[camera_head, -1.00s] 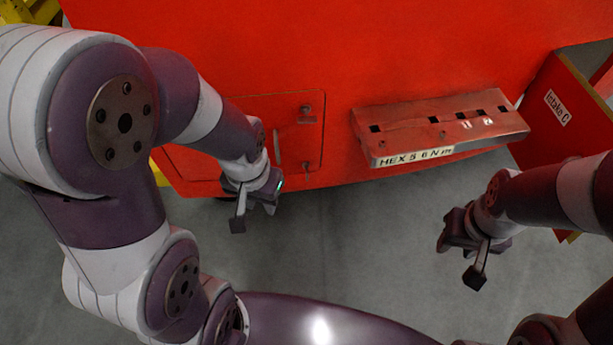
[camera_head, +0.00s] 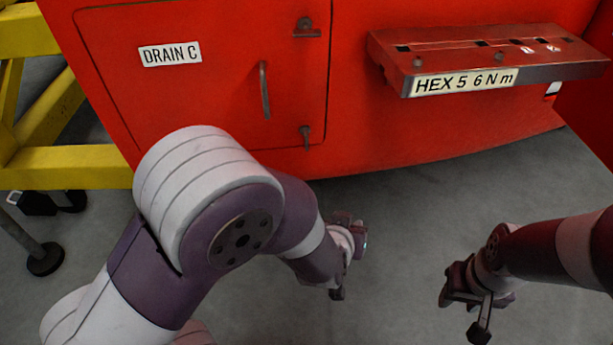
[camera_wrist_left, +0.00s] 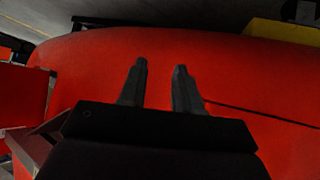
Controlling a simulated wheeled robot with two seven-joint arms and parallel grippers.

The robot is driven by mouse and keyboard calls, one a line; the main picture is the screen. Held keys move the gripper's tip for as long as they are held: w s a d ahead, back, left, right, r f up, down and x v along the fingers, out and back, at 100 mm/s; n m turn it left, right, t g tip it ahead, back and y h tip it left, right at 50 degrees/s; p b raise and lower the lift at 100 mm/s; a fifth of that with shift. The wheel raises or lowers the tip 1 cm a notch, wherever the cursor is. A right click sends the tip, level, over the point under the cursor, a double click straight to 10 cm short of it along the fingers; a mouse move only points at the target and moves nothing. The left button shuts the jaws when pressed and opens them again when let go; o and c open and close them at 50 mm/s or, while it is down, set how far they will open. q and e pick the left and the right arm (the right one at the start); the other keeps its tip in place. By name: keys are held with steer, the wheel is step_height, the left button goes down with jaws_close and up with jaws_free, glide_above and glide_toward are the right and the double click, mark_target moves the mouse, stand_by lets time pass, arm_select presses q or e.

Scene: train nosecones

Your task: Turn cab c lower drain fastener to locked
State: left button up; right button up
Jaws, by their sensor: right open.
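The red cab door panel marked DRAIN C (camera_head: 169,54) shows in the head view. Its lower drain fastener (camera_head: 305,136) is a small dark piece at the panel's lower right corner, pointing roughly up and down. An upper fastener (camera_head: 306,28) sits at the right edge above it. My left gripper (camera_head: 340,285) is below and right of the lower fastener, apart from it, and partly hidden by its own wrist. In the left wrist view its fingers (camera_wrist_left: 160,82) are apart and empty, with red cab surface behind. My right gripper (camera_head: 463,310) is open and empty over the floor.
A red tool shelf (camera_head: 430,52) labelled HEX 5 6 N m juts out right of the panel. A dark handle (camera_head: 264,90) is on the panel. A yellow frame (camera_head: 70,167) stands at the left. Grey floor (camera_head: 410,210) lies clear below the cab.

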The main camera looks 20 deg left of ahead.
arm_select(q)
steer(key=w+a+n+t+y, duration=0.1)
steer(key=w+a+t+y, duration=0.1)
steer(key=w+t, duration=0.1)
steer(key=n+t+y, duration=0.3)
steer(key=t+y, duration=0.1)
steer(key=y, duration=0.2)
glide_toward(307, 136)
steer(key=b+x, duration=0.2)
steer(key=x, duration=0.3)
steer(key=b+x, duration=0.1)
steer(key=x, duration=0.4)
steer(key=shift+f+b, duration=0.15)
steer(key=shift+b, duration=0.25)
steer(key=shift+w+a+h, duration=0.15)
steer(key=shift+w+h, duration=0.15)
steer(key=shift+w, duration=0.15)
jaws_close()
arm_select(e)
step_height(307, 136, down, 6)
steer(key=shift+w+f, duration=0.25)
steer(key=shift+w, duration=0.05)
